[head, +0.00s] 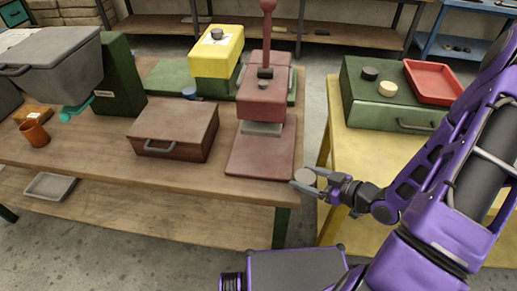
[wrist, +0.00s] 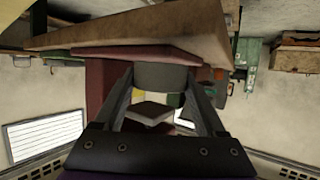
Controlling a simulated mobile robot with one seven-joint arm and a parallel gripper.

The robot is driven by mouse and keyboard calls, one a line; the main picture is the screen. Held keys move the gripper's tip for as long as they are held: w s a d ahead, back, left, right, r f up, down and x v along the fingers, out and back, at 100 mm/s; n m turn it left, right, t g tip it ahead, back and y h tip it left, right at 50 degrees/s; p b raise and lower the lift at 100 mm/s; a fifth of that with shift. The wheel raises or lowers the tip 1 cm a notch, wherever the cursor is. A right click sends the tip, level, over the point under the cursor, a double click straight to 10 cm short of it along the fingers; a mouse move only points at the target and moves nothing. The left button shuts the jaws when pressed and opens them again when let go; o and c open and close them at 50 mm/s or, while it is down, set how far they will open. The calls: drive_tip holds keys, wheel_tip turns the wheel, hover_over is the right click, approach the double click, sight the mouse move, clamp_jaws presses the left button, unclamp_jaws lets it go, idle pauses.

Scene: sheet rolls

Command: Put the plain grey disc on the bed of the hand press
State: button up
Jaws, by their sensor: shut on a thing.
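The plain grey disc (head: 306,176) is held between the fingertips of my gripper (head: 305,182), which is shut on it. The disc also shows in the wrist view (wrist: 161,76), between the two fingers. The hand press (head: 266,97) is dark red with an upright lever and stands near the right end of the wooden bench. Its flat red bed (head: 260,157) reaches toward the bench's front, with a grey block (head: 261,129) under the press head. My gripper is just right of the bed's front corner, beyond the bench edge. I see no contact with the bed.
A brown lidded box (head: 173,131) stands left of the press, and a yellow box (head: 216,51) behind it. A yellow table (head: 365,160) at right bears a green case (head: 390,105) with a black disc (head: 369,74), a cream disc (head: 388,89) and a red tray (head: 434,82). A gap separates bench and table.

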sight(261, 155)
drive_tip(key=w+a, duration=1.1)
drive_tip(key=shift+w+a, duration=0.2)
drive_tip(key=shift+a, duration=0.1)
drive_tip(key=shift+w+f, duration=0.1)
drive_tip(key=shift+f, duration=0.15)
drive_tip(key=shift+f, duration=0.2)
drive_tip(key=o, duration=1.3)
drive_tip(key=shift+o, duration=0.2)
